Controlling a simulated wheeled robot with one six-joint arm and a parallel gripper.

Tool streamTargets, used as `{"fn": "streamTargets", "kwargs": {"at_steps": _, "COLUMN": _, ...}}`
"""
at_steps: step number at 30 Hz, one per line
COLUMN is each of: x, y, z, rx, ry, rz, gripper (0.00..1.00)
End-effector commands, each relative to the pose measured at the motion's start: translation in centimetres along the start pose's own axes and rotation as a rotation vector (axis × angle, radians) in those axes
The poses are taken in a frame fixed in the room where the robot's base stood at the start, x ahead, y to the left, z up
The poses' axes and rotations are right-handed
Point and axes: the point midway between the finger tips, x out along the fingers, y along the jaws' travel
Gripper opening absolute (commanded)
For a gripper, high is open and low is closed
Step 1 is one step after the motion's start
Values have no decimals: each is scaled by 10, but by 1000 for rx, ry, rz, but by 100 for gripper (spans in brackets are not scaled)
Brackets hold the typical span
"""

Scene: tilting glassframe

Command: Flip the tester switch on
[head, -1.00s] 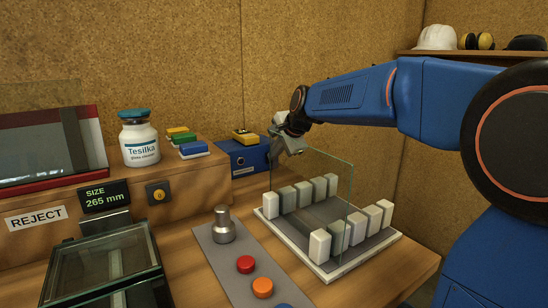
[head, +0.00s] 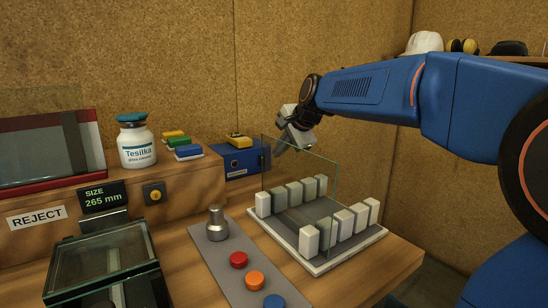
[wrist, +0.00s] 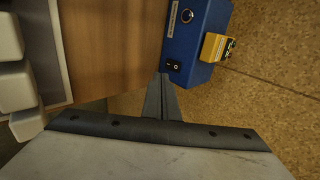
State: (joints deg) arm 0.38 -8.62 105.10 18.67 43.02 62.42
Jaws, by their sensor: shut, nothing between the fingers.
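The blue tester box (head: 246,162) stands against the cork wall at the end of the wooden ledge, with a yellow device (head: 240,140) on top. In the wrist view, the box (wrist: 192,30) shows a small black rocker switch (wrist: 173,65) with white marks near its front corner. I cannot tell which way the rocker is tipped. My gripper (head: 278,151) is shut and empty, just right of the box, behind the glass pane. In the wrist view, its fingertips (wrist: 163,80) appear just below the switch; I cannot tell whether they touch it.
An upright glass pane (head: 300,190) stands in a rack (head: 318,268) with white blocks, in front of my gripper. A metal knob (head: 216,225) and coloured buttons are on a grey panel at the front. A white jar (head: 137,145) stands on the ledge.

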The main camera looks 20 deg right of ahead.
Motion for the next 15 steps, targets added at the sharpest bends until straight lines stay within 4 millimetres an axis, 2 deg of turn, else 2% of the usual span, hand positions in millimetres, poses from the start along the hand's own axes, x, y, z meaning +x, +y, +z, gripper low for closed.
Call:
{"fn": "streamTargets", "kwargs": {"at_steps": 3, "x": -21, "y": -1, "z": 0, "rx": 0, "ry": 1, "rz": -3, "gripper": 0}}
{"fn": "streamTargets", "kwargs": {"at_steps": 6, "x": -34, "y": 0, "z": 0, "rx": 0, "ry": 0, "rz": -1, "gripper": 0}}
{"fn": "streamTargets", "kwargs": {"at_steps": 15, "x": -49, "y": 0, "z": 0, "rx": 0, "ry": 0, "rz": 1, "gripper": 0}}
